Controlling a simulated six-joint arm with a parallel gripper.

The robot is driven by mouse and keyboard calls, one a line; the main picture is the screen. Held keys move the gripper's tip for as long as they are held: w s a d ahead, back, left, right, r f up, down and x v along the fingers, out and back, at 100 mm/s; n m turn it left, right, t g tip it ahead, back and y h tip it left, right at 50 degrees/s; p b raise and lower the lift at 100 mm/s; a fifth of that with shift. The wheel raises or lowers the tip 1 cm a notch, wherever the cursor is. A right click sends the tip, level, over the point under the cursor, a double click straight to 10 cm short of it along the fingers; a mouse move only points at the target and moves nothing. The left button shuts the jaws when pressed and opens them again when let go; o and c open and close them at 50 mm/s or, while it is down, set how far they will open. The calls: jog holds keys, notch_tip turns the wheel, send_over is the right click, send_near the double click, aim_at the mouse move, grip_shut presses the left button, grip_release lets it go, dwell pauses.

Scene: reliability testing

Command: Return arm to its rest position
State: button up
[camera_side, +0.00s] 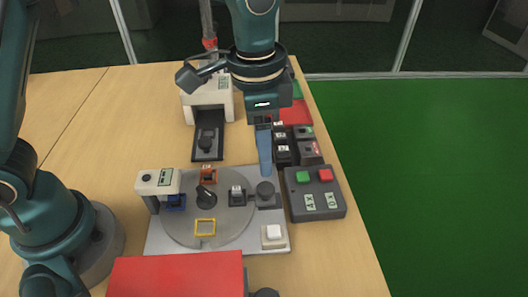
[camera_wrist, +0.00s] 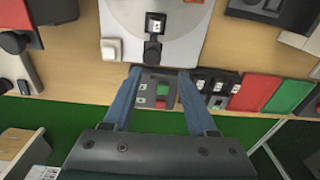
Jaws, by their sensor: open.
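My gripper (camera_side: 264,150) hangs from my arm at the upper middle of the side view, above the table's right part. In the wrist view my gripper (camera_wrist: 157,72) shows two blue fingers spread apart, with nothing held between them. Below and beyond the fingers is the grey button box (camera_side: 315,199) with a green and a red button; it also shows between the fingers in the wrist view (camera_wrist: 150,101). The fingers look raised above it, though the exact height is hard to judge.
A round turntable (camera_side: 220,228) on a grey plate holds several small fixtures. A white machine (camera_side: 190,105) with a dark slide stands behind it. Small dark blocks (camera_side: 307,151) and red and green trays (camera_side: 296,112) lie at right. A red box (camera_side: 175,276) is in front. Green floor (camera_side: 440,180) lies beyond the table.

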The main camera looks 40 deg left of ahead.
jog(key=s+a+r+n+t, duration=0.3)
jog(key=s+a+r, duration=0.1)
jog(key=a+r, duration=0.45)
jog(key=s+a+f+n, duration=0.1)
jog(key=s, duration=0.1)
jog(key=s+a+f+n+t, duration=0.1)
jog(key=s+n, duration=0.1)
jog(key=s, duration=0.1)
jog(key=s+a+f+n+t, duration=0.1)
jog(key=s+a+n, duration=0.1)
jog(key=s, duration=0.1)
jog(key=shift+s, duration=0.2)
jog(key=shift+f, duration=0.3)
jog(key=shift+r+n, duration=0.1)
jog(key=shift+n, duration=0.2)
jog(key=shift+c, duration=0.3)
